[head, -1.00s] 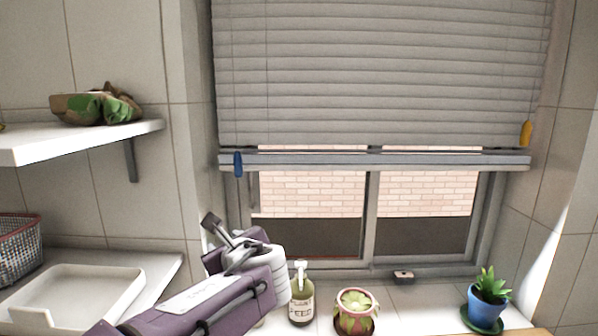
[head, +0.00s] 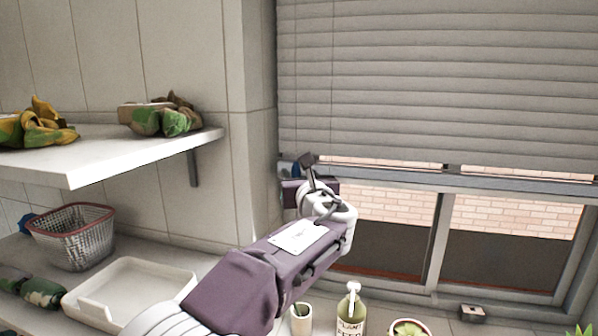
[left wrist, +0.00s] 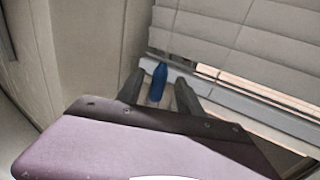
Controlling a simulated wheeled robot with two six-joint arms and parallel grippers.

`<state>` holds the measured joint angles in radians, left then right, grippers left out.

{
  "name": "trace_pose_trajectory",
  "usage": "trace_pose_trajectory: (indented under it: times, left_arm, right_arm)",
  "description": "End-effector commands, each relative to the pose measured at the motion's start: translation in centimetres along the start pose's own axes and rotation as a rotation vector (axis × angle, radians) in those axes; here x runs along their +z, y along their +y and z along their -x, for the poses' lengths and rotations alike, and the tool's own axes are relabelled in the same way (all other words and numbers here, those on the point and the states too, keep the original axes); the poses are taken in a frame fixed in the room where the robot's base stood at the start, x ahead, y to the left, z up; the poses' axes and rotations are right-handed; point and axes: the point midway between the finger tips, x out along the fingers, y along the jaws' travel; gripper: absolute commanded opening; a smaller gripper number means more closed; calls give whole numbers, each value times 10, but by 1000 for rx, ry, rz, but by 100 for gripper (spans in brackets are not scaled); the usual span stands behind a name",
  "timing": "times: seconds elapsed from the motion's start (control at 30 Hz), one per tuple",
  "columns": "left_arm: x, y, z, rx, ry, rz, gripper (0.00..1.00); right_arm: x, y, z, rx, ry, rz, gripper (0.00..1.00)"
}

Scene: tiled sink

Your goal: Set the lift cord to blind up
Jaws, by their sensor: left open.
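The grey slatted blind (head: 430,90) hangs partly lowered over the window, with its bottom rail above the panes. A blue cord handle (left wrist: 158,82) hangs at the blind's left end in the left wrist view. In the head view only a bit of blue (head: 287,168) shows there, mostly hidden by my gripper. My left gripper (head: 304,166) is raised at the blind's lower left corner. Its jaws are open, and the blue handle appears between the two fingers in the left wrist view; I cannot tell whether they touch it. My right gripper is not in view.
A wire basket (head: 75,235) and white tray (head: 130,290) stand on the counter.

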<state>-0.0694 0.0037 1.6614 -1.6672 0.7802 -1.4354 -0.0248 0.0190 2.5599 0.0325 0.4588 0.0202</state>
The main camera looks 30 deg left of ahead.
Motion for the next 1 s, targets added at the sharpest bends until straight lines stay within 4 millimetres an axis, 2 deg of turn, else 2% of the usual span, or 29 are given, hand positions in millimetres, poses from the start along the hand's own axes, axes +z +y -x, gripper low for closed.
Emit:
trace_pose_trajectory:
  times: [0.2,0.23,0.37,0.4,1.0]
  left_arm:
    - [0,0,-1,0,0,0,42]
    - [0,0,-1,-1,0,0,40]
    - [0,0,-1,-1,1,0,3]
    - [0,0,-1,-1,1,0,0]
    - [0,0,-1,-1,1,2,0]
  right_arm:
    - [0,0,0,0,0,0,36]
    - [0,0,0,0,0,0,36]
    - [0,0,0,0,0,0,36]
    - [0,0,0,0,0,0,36]
    - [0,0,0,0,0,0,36]
